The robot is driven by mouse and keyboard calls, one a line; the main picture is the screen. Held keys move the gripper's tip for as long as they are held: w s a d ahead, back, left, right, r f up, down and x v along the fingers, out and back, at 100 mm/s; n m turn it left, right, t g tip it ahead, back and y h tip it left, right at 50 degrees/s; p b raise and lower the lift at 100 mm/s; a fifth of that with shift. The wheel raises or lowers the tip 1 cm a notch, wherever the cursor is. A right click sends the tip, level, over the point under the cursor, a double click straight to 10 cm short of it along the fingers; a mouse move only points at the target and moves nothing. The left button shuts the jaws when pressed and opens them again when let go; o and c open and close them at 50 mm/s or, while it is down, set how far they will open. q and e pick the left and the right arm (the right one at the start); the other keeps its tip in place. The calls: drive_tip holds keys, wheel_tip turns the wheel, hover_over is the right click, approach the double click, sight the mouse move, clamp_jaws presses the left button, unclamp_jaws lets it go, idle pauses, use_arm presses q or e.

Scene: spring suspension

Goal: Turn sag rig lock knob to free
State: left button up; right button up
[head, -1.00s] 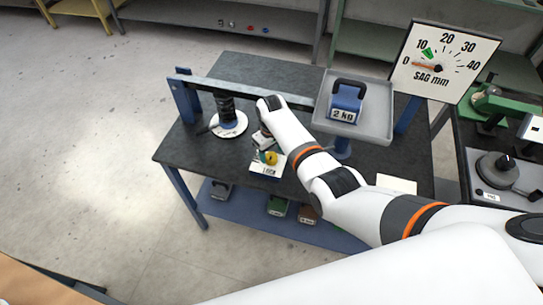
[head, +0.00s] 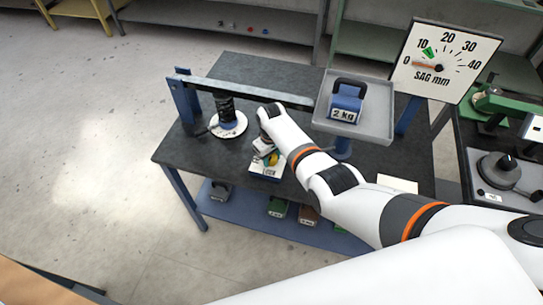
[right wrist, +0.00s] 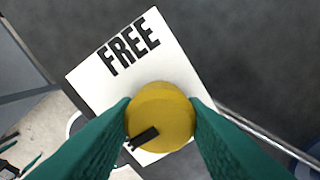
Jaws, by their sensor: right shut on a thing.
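The yellow lock knob (right wrist: 160,115) sits on a white plate (right wrist: 105,75) marked FREE in the right wrist view. A black mark on the knob points to the lower left, away from the word FREE. My right gripper (right wrist: 161,118) has its green fingers shut on both sides of the knob. In the head view my right gripper (head: 268,157) is at the plate (head: 265,171) on the bench front, and the knob is mostly hidden by it. My left gripper is not in view.
A dark spring (head: 226,110) stands on a white disc under the long beam (head: 250,94). A grey tray (head: 378,122) holds a blue 2 kg weight (head: 346,100). The SAG mm dial (head: 445,62) has its needle near the low end. Bare bench (head: 240,72) lies behind the beam.

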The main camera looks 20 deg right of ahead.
drive_tip(key=m, duration=0.3)
drive_tip(key=shift+r+m+p, duration=0.1)
drive_tip(key=shift+m+p, duration=0.25)
drive_tip(key=shift+m, duration=0.05)
drive_tip(key=m, duration=0.4)
drive_tip(key=shift+m, duration=0.3)
drive_tip(key=m, duration=0.4)
drive_tip(key=shift+p, duration=0.3)
drive_tip(key=shift+m, duration=2.8)
drive_tip(key=o, duration=1)
